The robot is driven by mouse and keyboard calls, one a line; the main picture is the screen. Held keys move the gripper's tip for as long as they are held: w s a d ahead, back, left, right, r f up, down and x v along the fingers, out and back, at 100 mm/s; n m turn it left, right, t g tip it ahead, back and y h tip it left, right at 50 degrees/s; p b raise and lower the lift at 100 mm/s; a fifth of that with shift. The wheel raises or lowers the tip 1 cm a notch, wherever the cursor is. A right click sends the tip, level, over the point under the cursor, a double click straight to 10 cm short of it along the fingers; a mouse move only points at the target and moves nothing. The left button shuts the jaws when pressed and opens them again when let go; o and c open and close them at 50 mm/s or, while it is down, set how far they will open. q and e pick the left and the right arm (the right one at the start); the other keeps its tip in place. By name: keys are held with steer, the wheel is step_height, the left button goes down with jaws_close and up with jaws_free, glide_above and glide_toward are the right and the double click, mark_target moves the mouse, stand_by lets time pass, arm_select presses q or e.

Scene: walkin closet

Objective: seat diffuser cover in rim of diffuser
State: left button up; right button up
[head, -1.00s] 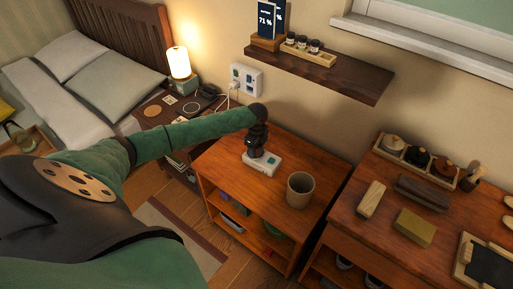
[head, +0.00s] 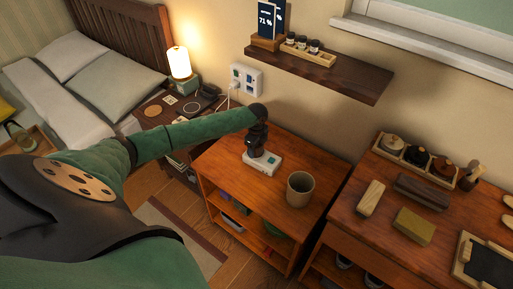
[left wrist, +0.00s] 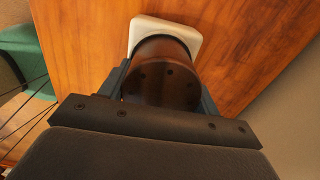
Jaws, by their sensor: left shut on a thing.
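The diffuser (head: 264,165) is a white, rounded-square base with a small dark panel on its front, standing on the wooden shelf unit. Its white corner also shows in the left wrist view (left wrist: 150,25). My left gripper (head: 257,151) points down over the diffuser and is shut on the diffuser cover (left wrist: 165,75), a dark brown cylinder with small holes in its top. The cover is in line with the white base. The rim is hidden under the cover and fingers, so I cannot tell whether the cover sits in it. My right gripper is out of view.
A beige cup (head: 300,189) stands on the same top (head: 325,160), to the right of the diffuser. A dark wall shelf (head: 330,75) overhangs behind. A wall outlet (head: 246,79) is at the back left. A dresser with brushes and a block (head: 414,227) stands at right.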

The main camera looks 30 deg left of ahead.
arm_select(q)
steer(key=shift+s+d+f, duration=0.1)
steer(key=shift+s+f, duration=0.15)
steer(key=shift+f, duration=0.3)
steer(key=o, duration=1.1)
steer(key=shift+f, duration=0.1)
steer(key=shift+s, duration=0.1)
steer(key=shift+r+p, duration=0.4)
steer(key=shift+w+r+p, duration=0.3)
steer(key=shift+r+p, duration=0.1)
steer(key=shift+r, duration=0.15)
steer(key=shift+r+p, duration=1.45)
steer(key=shift+r, duration=0.45)
steer(key=shift+w, duration=0.1)
